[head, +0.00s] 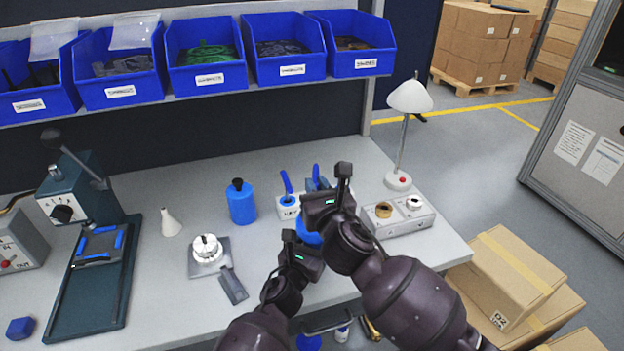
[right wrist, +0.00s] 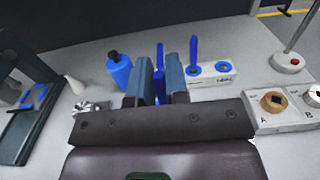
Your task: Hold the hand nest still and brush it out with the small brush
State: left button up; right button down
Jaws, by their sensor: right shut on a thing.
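My right gripper (head: 318,184) is shut on a small brush with a blue handle (head: 316,171). The handle stands upright between the grey-blue fingers in the right wrist view (right wrist: 160,62); its lower end is hidden. A grey plate with a side handle (head: 234,286), which looks like the hand nest, lies on the bench and carries a round silver part (head: 207,249). My left gripper (head: 304,254) is to the right of that plate and apart from it. Its fingertips are hidden. A blue thing (head: 308,238) shows between my two grippers, mostly covered; I cannot tell what it is.
A white holder (head: 286,212) with another blue-handled tool (head: 286,182) stands behind the grippers. A blue bottle (head: 241,203) and a white cone-shaped bottle (head: 170,223) stand left. A two-place block (head: 404,224) and lamp (head: 398,181) are right. A press (head: 90,195) stands far left.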

notch_tip(320, 180, up, 8)
jog(key=w+a, duration=0.1)
jog(key=w, duration=0.1)
jog(key=shift+w+a+f, duration=0.15)
dwell(1.0)
dwell(0.5)
